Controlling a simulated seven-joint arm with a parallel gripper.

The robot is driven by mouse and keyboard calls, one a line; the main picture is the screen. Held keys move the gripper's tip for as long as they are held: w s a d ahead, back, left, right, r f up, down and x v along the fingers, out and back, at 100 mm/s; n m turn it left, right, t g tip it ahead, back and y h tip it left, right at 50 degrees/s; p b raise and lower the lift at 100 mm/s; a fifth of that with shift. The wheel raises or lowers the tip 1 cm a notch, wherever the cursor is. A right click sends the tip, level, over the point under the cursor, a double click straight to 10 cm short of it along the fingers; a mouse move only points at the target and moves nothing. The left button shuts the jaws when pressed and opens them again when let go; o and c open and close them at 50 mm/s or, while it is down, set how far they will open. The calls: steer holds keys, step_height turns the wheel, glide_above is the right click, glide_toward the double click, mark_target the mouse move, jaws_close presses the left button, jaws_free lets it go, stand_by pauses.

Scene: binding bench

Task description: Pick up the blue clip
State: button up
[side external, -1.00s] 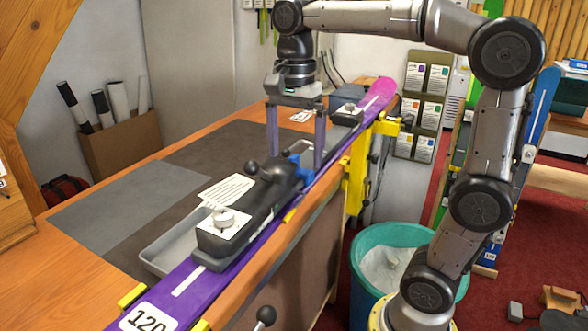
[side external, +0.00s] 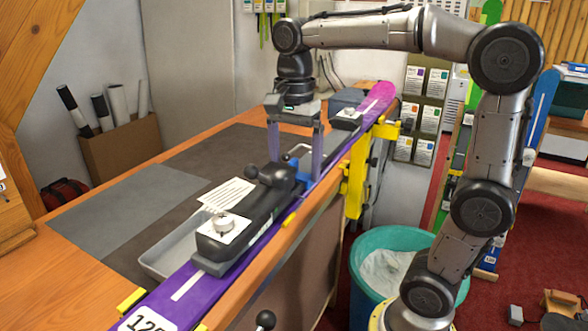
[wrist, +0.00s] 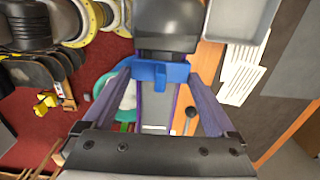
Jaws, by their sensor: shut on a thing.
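The blue clip (wrist: 160,74) is a small blue piece with a short tab, at the end of the black binding (wrist: 168,25) in the wrist view. My gripper (wrist: 160,75) has one finger at each end of the clip and is shut on it. In the side view my gripper (side external: 295,172) reaches down over the purple ski (side external: 192,296), at the far end of the black binding (side external: 250,212). The clip still sits at the binding, with no clear gap visible.
A grey tray (side external: 160,259) and a white printed card (side external: 227,193) lie left of the binding. Yellow clamps (side external: 355,180) stand along the bench edge. A teal bin (side external: 365,290) is on the floor to the right. The grey mat (side external: 125,205) is clear.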

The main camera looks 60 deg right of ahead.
mark_target(296, 159)
steer(key=shift+r, duration=0.6)
steer(key=r, duration=0.2)
steer(key=shift+s+r, duration=0.2)
steer(key=shift+r, duration=0.1)
steer(key=s+a+r, duration=0.1)
steer(key=s+r, duration=0.8)
steer(key=s, duration=0.4)
steer(key=shift+s+a, duration=0.3)
steer(key=shift+a, duration=0.05)
